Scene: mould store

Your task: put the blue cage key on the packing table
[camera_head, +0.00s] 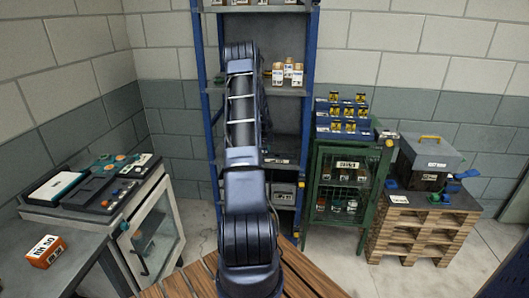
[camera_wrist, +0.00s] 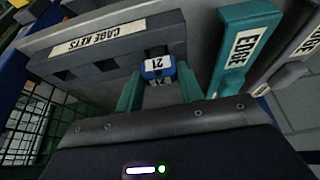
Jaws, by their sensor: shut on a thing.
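The blue cage key (camera_wrist: 158,66) carries a white tag reading 21 and sits between the two teal fingers of my gripper (camera_wrist: 158,88) in the wrist view. My gripper is shut on it. The key is right in front of a grey rack (camera_wrist: 92,62) labelled CAGE KEYS; I cannot tell whether it is clear of its slot. In the head view my arm reaches towards the blue-posted shelf and hides the gripper and key. No surface is labelled as the packing table; a grey bench (camera_head: 75,262) stands at the left.
A teal piece (camera_wrist: 240,50) labelled EDGE is close right of my gripper. The bench bears an orange box (camera_head: 46,252). A green mesh cage (camera_head: 312,205) with blue boxes on top stands right of the shelf (camera_head: 309,110). A pallet stack (camera_head: 420,232) is farther right.

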